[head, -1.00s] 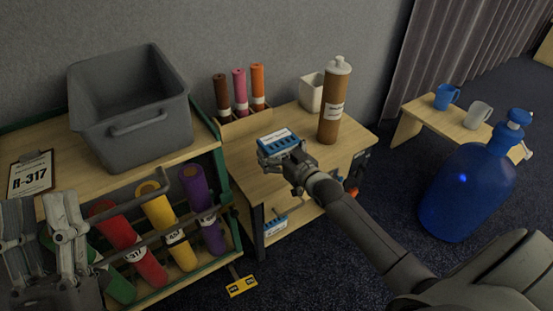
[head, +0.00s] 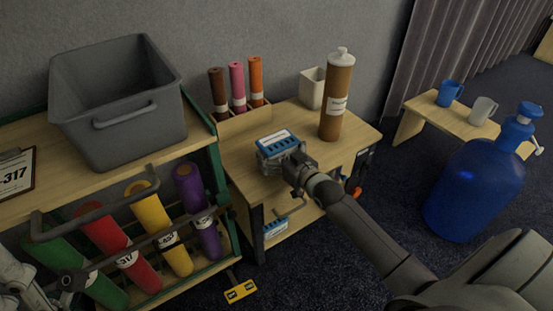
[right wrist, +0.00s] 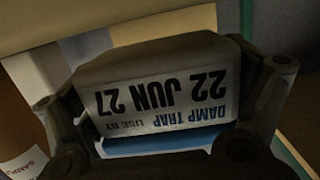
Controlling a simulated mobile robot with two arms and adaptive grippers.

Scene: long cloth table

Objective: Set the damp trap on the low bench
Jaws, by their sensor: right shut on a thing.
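The damp trap (head: 274,137) is a small blue and white box over the workbench top in the head view; whether it touches the top I cannot tell. My right gripper (head: 280,150) is shut on it. In the right wrist view the damp trap (right wrist: 160,95) sits between both fingers, its label reading "DAMP TRAP, USE BY 22 JUN 27" upside down. The low bench (head: 440,117) stands on the carpet at the right. My left gripper (head: 18,285) shows only partly at the lower left edge; its jaws are unclear.
On the workbench (head: 240,158) stand a brown bottle (head: 336,95), a white cup (head: 311,88) and a rack of three tubes. A similar blue box (head: 275,228) lies on its lower shelf. A blue mug (head: 449,92) and pale mug (head: 482,110) occupy the low bench; a big blue jug (head: 470,190) stands before it.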

